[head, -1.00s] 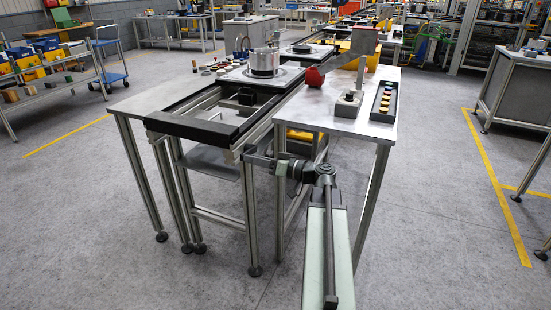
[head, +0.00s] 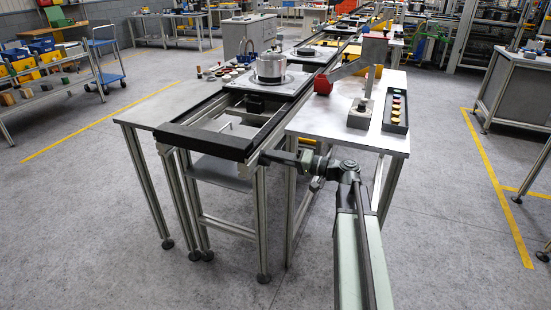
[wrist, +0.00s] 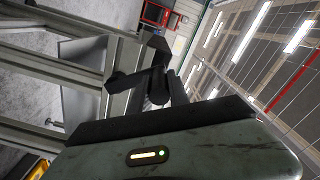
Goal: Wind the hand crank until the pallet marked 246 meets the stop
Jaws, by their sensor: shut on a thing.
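A metal-housing-bearing pallet (head: 240,84) lies on the conveyor, the nearest one to me. A second pallet (head: 303,54) is farther back on the same line. I cannot read any number on them. A black bar (head: 205,141) crosses the conveyor's near end; I cannot tell whether it is the stop. A clear stretch of open frame lies between it and the nearest pallet. My gripper (head: 287,159) is at the conveyor's near right side, shut on the dark hand crank. In the wrist view the black crank (wrist: 122,81) shows beside the frame, its grip partly hidden.
A left side table (head: 150,112) is mostly bare.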

